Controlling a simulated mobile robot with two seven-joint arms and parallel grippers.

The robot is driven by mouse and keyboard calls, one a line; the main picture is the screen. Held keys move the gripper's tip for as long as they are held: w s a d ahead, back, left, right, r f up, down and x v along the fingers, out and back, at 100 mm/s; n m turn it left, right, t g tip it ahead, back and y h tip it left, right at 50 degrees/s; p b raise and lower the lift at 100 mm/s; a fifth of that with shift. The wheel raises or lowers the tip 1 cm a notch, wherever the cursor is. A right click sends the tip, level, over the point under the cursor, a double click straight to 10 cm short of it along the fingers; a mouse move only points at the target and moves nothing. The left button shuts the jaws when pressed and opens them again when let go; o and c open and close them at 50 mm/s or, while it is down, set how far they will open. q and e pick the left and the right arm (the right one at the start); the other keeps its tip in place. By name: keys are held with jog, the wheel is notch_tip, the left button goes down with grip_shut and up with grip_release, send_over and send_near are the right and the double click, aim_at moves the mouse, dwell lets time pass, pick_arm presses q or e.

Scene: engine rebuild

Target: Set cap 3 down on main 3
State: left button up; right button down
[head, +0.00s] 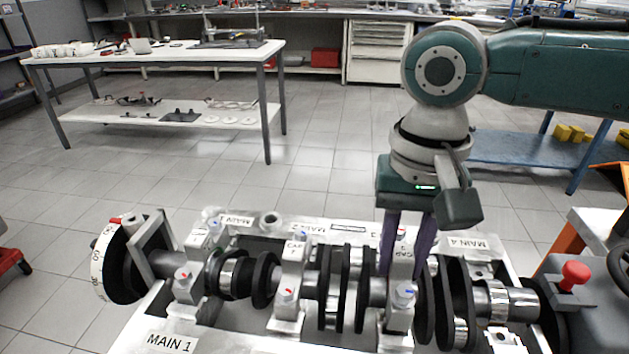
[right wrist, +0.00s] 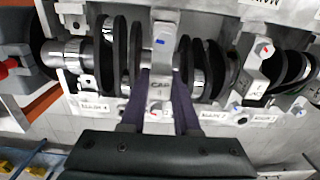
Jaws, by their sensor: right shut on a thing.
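Cap 3 (head: 401,262) is a grey metal bearing cap with a blue-marked bolt end. It lies across the crankshaft (head: 345,285) at the third bearing place of the engine block (head: 235,330). My right gripper (head: 408,245) is above it, its purple fingers shut on the cap from both sides. In the right wrist view, cap 3 (right wrist: 161,70) stands between the two fingers (right wrist: 160,108). The main 3 seat is hidden under the cap, so I cannot tell whether the cap touches it. My left gripper is not in view.
The main 4 label (head: 463,243) is right of the gripper. A numbered disc (head: 115,262) is at the left end, a red knob (head: 575,272) at the right.

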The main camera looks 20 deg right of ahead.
jog(key=shift+f, duration=0.75)
jog(key=c, duration=0.9)
grip_release()
jog(key=shift+r, duration=0.1)
jog(key=shift+r+p, duration=0.6)
jog(key=shift+p, duration=0.25)
jog(key=shift+r+p, duration=0.8)
jog(key=shift+p, duration=0.4)
jog(key=shift+o, duration=0.4)
